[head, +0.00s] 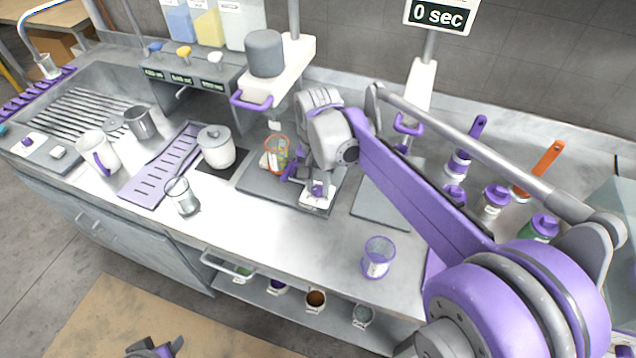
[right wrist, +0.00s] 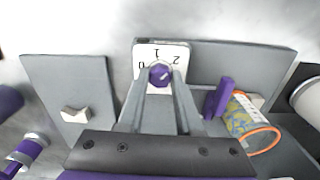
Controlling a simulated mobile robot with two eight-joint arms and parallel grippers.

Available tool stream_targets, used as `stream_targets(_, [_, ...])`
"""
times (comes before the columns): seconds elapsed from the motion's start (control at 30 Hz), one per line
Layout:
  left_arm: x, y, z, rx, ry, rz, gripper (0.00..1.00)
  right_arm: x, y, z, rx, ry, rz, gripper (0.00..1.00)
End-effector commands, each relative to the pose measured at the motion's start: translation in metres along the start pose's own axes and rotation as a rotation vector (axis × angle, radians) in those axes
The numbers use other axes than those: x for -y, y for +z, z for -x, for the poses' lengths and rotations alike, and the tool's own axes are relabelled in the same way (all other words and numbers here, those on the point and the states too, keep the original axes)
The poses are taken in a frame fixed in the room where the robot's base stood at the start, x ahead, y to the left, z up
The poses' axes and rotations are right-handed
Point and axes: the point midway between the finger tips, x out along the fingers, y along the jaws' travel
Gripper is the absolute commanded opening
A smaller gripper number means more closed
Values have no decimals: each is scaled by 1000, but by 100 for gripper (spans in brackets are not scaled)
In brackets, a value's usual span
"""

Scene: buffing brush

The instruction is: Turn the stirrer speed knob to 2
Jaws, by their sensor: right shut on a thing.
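The stirrer speed knob (right wrist: 160,75) is purple and sits on a white dial plate (right wrist: 148,54) marked 0, 1 and 2. Its pale mark seems to point up and right, towards the 2 side; the exact setting is too small to tell. My right gripper (right wrist: 160,82) is shut on the knob, one finger on each side. My left gripper (head: 155,350) shows only partly at the bottom edge.
An orange-rimmed vessel (head: 277,152) stands on the stirrer base, close to my right gripper. A lidded white pot (head: 216,148) and a glass beaker (head: 181,196) stand to the left. A purple-rimmed beaker (head: 377,258) stands near the front edge. Purple-capped bottles (head: 492,202) stand behind my right arm.

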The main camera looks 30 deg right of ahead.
Motion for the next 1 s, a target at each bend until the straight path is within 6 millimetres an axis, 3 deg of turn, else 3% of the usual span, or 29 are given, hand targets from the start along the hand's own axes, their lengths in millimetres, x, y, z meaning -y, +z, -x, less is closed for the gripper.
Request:
stream_targets(0.3, [0, 0, 0, 0, 0, 0, 50, 0, 0, 0, 0, 0, -109, 0])
stream_targets(0.8, [0, 0, 0, 0, 0, 0, 50, 0, 0, 0, 1, 0, -126, 0])
stream_targets(0.83, [0, 0, 0, 0, 0, 0, 50, 0, 0, 0, 1, 0, -126, 36])
stream_targets(1.0, [0, 0, 0, 0, 0, 0, 50, 0, 0, 0, 0, 0, -126, 64])
